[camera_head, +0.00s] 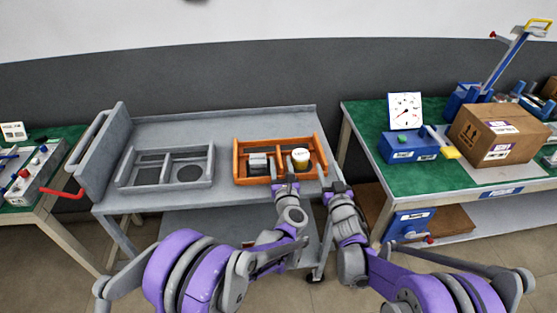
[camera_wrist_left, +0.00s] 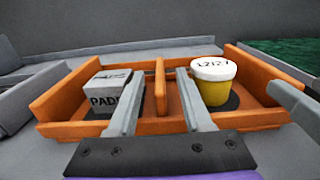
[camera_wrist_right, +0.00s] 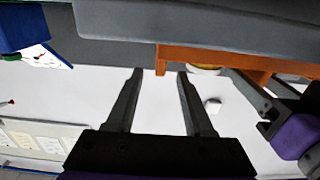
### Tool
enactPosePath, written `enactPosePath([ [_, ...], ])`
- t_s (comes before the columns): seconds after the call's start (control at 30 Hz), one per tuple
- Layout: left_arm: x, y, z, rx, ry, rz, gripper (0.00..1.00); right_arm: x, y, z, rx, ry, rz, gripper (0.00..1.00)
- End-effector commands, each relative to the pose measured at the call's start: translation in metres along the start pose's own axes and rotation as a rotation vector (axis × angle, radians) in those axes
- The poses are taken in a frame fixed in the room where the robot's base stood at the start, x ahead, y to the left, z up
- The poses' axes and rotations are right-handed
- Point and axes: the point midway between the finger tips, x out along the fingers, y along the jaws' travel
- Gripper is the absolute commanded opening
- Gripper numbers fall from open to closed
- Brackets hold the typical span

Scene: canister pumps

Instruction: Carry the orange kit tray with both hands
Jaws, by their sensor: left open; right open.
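The orange kit tray (camera_head: 254,181) sits on the right part of a grey cart. It holds a grey box marked PADS (camera_wrist_left: 103,92) in its left compartment and a yellow jar with a white lid (camera_wrist_left: 214,83) in its right one. My left gripper (camera_head: 286,186) is open at the tray's front, its fingers either side of the middle divider in the left wrist view (camera_wrist_left: 158,78); contact cannot be told. My right gripper (camera_head: 337,187) is open and empty beside the tray's right end. The right wrist view shows the tray's edge (camera_wrist_right: 208,54) beyond its fingers.
An empty grey divided tray (camera_head: 165,184) lies left of the orange tray on the cart (camera_head: 225,150). A green-topped bench (camera_head: 380,170) with a blue box (camera_head: 408,147) and a cardboard carton (camera_head: 500,135) stands close to the right. Another bench (camera_head: 50,205) is at the left.

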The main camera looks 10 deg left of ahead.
Motion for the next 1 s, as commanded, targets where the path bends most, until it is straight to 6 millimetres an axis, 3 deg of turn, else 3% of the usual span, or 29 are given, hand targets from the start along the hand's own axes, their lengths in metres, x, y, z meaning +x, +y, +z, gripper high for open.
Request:
enactPosePath([
  [0.1,0.020,0.001,0.000,0.000,0.000,0.002,0.50,0.020,-0.001,0.000,-0.001,0.000,-0.001,0.53],
  [0.3,0.039,0.000,0.000,0.000,0.000,0.001,0.50,0.039,0.000,0.000,0.000,0.000,-0.001,0.53],
  [0.67,0.043,0.000,0.000,0.000,0.000,0.000,0.50,0.043,0.000,0.000,-0.001,0.000,0.000,0.53],
  [0.93,0.043,0.000,0.000,0.000,0.000,0.000,0.05,0.043,0.000,0.000,-0.001,0.000,0.000,0.07],
  [1.0,0.043,0.000,0.000,0.000,0.000,0.000,0.00,0.043,0.000,0.000,-0.001,0.000,0.000,0.00],
])
